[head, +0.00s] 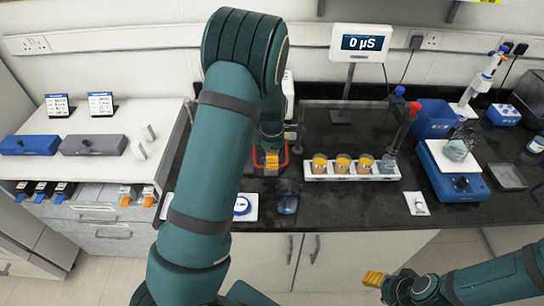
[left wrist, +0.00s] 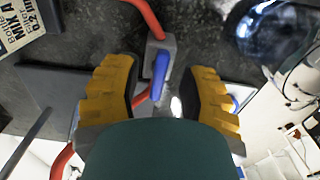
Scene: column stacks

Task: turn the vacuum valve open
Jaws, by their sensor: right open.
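The vacuum valve shows in the left wrist view as a small grey body (left wrist: 151,45) with a blue lever handle (left wrist: 160,72) and red tubing (left wrist: 146,17). The handle points down the picture, between my left gripper's yellow fingers. My left gripper (left wrist: 155,92) is open, with a gap on both sides of the handle. In the head view my left gripper (head: 271,160) is low over the black bench, and it and my arm hide the valve; only bits of red tubing (head: 284,158) show. My right gripper (head: 375,278) is open and empty at the lower right, in front of the cabinets.
A white rack (head: 351,177) with several orange-filled cups stands right of my left gripper. A dark clear beaker (head: 288,197) is close in front. A blue balance (head: 453,187) stands at the right, and a display (head: 358,43) reads 0 µS at the back.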

